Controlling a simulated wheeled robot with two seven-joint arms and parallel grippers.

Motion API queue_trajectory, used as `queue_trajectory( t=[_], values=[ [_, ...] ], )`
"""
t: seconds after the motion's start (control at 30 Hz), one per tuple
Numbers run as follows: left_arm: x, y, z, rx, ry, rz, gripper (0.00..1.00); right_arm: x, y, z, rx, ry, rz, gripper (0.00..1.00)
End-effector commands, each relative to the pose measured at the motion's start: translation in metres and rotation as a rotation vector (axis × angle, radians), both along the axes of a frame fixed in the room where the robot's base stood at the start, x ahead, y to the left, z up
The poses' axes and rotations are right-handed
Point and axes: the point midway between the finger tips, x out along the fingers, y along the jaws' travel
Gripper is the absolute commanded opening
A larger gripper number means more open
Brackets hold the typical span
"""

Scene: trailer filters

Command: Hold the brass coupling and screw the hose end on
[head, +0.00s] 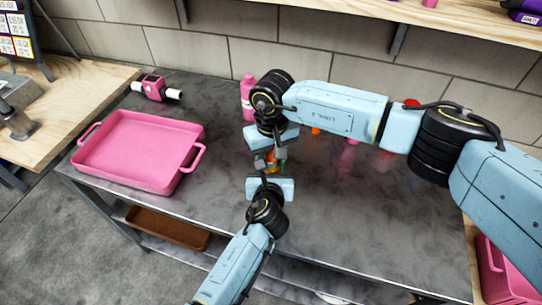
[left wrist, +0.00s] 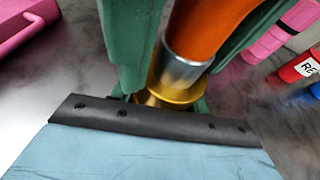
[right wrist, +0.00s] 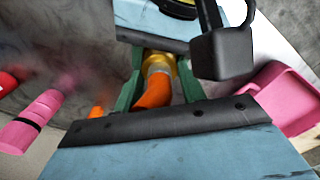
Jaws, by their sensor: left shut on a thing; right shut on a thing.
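The brass coupling (left wrist: 172,96) is gold-coloured and sits between the green fingers of my left gripper (head: 268,175), which is shut on it. The orange hose end (left wrist: 207,28) has a silver collar (left wrist: 187,70) that meets the coupling, lined up with it. My right gripper (head: 268,153) is shut on the hose end, which also shows in the right wrist view (right wrist: 153,93). The two grippers face each other closely above the table. The fingers hide much of the joint, so I cannot tell how far the collar is threaded on.
A pink tray (head: 133,158) stands on the dark table (head: 350,225) at the left. A pink device (head: 155,88) and a pink bottle (head: 248,93) stand behind. Several small coloured things lie behind my right arm. The table's front right is clear.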

Motion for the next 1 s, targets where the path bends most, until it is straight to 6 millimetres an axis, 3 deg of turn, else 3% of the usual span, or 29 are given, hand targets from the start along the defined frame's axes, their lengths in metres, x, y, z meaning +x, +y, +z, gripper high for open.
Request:
queue_trajectory(
  t=[0.17,0.6,0.73,1.0],
  values=[
    [0.0006,-0.0002,0.0012,-0.001,-0.002,0.0,0.0,0.0004,-0.0006,0.0002,-0.001,0.001,-0.075,0.13],
    [0.0006,0.0001,0.0011,-0.001,-0.002,0.001,0.0,0.0,-0.0016,-0.0005,-0.007,0.01,-0.787,0.13],
    [0.0006,0.0001,0.0011,-0.001,-0.002,0.001,0.0,-0.0001,-0.0018,-0.0005,-0.007,0.01,-0.875,0.13],
    [0.0007,0.0002,0.001,-0.001,-0.002,0.001,0.0,0.0,-0.0019,-0.0005,-0.008,0.01,-0.89,0.13]
  ],
)
